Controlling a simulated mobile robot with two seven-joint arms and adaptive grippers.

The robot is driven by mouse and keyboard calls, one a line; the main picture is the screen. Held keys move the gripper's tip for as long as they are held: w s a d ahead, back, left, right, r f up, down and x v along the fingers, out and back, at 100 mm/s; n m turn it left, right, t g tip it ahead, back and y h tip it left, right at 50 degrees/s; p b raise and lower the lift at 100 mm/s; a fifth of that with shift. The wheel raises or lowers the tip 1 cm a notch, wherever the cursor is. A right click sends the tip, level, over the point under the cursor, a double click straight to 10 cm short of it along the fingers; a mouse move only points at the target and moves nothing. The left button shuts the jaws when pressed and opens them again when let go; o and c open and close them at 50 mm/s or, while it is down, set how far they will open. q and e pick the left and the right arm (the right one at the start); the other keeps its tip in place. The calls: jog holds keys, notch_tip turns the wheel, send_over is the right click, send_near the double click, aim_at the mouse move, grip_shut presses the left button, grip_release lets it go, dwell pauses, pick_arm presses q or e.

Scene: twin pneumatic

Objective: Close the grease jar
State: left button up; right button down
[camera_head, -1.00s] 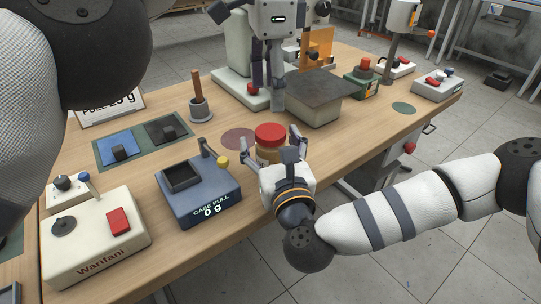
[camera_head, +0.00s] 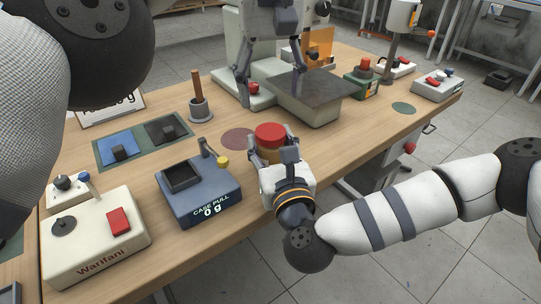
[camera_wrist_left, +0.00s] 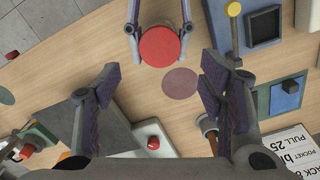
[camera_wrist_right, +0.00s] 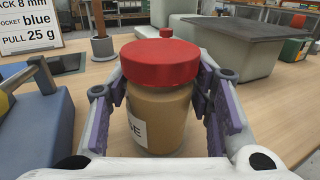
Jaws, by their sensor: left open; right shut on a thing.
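The grease jar (camera_wrist_right: 158,112) is a clear jar of tan grease with a white label. Its red lid (camera_head: 270,134) sits on top of the jar; I cannot tell whether it is screwed tight. The lid also shows from above in the left wrist view (camera_wrist_left: 159,46). My right gripper (camera_wrist_right: 160,100) is shut around the jar's body, one finger on each side, and the jar stands upright on the table. My left gripper (camera_head: 271,83) is open and empty, fingers spread, above and behind the jar. In the left wrist view (camera_wrist_left: 160,95) the lid lies beyond its fingertips.
The blue-grey case pull scale (camera_head: 199,192) and the Warifani box (camera_head: 95,235) stand left of the jar. A grey block with a dark top (camera_head: 312,97) stands close behind the jar to the right. A bare mauve disc (camera_head: 238,139) lies left of it on the wooden table.

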aim_at(271, 131)
pick_arm(q)
jog(key=n, duration=1.3)
notch_tip(271, 131, down, 8)
jog(key=shift+r, duration=0.1)
jog(key=shift+c, duration=0.3)
